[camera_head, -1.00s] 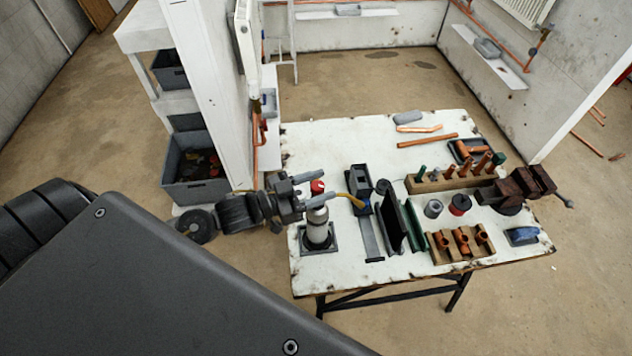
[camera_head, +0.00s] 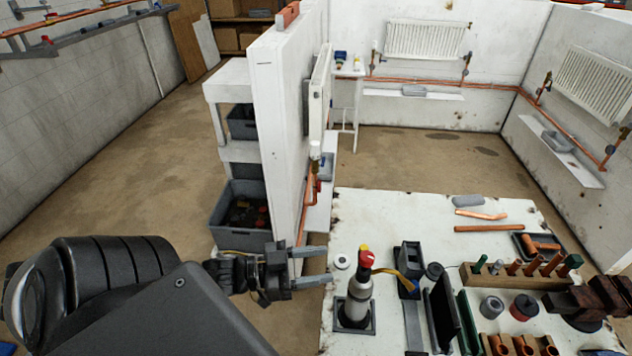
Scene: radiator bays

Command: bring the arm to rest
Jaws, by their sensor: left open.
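My left gripper (camera_head: 312,266) is open and empty, its two fingers pointing right. It hangs at the left edge of the white workbench (camera_head: 375,225). A grey torch cylinder with a red and yellow top (camera_head: 356,300) stands upright in a dark square holder on the bench, just right of the fingers and apart from them. My left arm comes in from the lower left. My right gripper is not in view.
The bench holds a wooden rack of copper fittings (camera_head: 515,277), a vise (camera_head: 580,300) and loose copper pipes (camera_head: 488,228). A white partition (camera_head: 282,130) and shelf with grey bins (camera_head: 240,210) stand behind the gripper. The floor at left is clear.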

